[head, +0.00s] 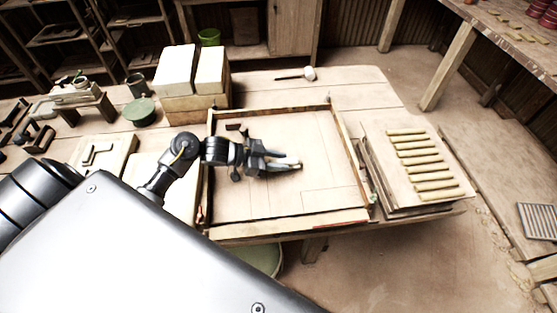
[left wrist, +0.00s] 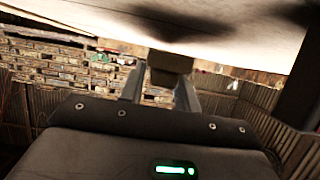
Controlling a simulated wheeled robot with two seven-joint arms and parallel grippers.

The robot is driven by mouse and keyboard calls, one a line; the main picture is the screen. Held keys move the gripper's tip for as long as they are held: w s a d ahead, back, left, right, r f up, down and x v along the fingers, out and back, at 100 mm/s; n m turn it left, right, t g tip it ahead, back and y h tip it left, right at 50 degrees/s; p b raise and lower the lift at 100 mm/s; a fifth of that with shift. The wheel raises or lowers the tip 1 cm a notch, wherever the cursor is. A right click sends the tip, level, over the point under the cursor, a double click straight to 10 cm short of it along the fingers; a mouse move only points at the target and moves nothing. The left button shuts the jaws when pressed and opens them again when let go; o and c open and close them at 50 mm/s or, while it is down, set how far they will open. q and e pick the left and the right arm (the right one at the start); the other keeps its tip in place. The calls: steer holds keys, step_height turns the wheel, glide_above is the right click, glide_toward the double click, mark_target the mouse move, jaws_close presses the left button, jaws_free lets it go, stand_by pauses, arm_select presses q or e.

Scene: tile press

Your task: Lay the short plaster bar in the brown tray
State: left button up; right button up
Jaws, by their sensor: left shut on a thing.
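A wide, shallow tray with a brown wooden rim (head: 352,160) and a pale floor lies on the table in the head view. My left gripper (head: 280,164) is over the middle of this tray, its fingers pointing right. It is shut on a short pale bar, probably the short plaster bar (head: 294,165), whose end sticks out past the fingertips. In the left wrist view the bar (left wrist: 170,63) shows as a tan block between the two fingers, close to a pale surface. I cannot tell whether it touches that surface. My right gripper is not in view.
A board with several yellowish bars (head: 420,160) lies right of the tray. Pale blocks (head: 175,70) stand behind its left corner, near a green pot (head: 139,112). A small dark piece (head: 237,127) lies inside the tray's back left. A mallet (head: 309,73) lies behind.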

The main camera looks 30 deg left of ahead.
arm_select(q)
steer(key=o, duration=1)
steer(key=shift+s+d+f, duration=0.1)
steer(key=shift+s+f, duration=0.05)
steer(key=shift+f, duration=0.1)
steer(key=shift+r+p, duration=0.3)
steer(key=shift+r, duration=0.25)
steer(key=b+v, duration=0.1)
steer(key=v, duration=0.9)
steer(key=shift+a+r+b, duration=0.15)
steer(key=shift+a+b, duration=0.2)
steer(key=shift+v, duration=0.8)
steer(key=shift+d+r, duration=0.1)
steer(key=shift+d, duration=0.05)
